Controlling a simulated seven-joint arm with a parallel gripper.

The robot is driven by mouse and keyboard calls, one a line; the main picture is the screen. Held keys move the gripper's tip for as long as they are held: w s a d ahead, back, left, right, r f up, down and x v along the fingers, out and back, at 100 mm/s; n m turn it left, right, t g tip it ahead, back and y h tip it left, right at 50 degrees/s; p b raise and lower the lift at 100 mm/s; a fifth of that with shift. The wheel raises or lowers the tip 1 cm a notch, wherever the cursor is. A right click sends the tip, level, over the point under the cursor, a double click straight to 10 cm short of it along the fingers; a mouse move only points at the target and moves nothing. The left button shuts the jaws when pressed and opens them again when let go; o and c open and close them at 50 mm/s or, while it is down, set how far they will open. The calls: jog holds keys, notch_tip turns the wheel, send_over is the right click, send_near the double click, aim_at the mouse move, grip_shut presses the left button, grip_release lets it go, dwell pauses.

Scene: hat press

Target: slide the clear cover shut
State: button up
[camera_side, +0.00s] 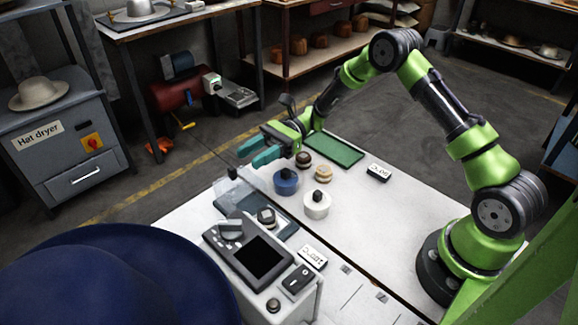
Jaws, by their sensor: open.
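The clear cover (231,188) is a see-through panel at the far left end of a dark recessed tray (283,229) on the white table. A small dark knob (232,172) stands at the cover's far end. The near part of the tray looks uncovered, and a small round dark-and-light piece (266,215) sits there. My gripper (247,156) has teal fingers pointing left. It is open, with nothing visible between the fingers, and appears above and just beyond the cover's far end. I cannot tell whether it touches the knob.
A control box with a dark screen (255,262) stands in front of the tray. A green mat (333,150) lies behind. A large blue hat (110,280) fills the lower left.

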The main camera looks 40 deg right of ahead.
aim_at(232, 168)
jog(key=a, duration=0.6)
jog(key=shift+a, duration=0.35)
grip_shut()
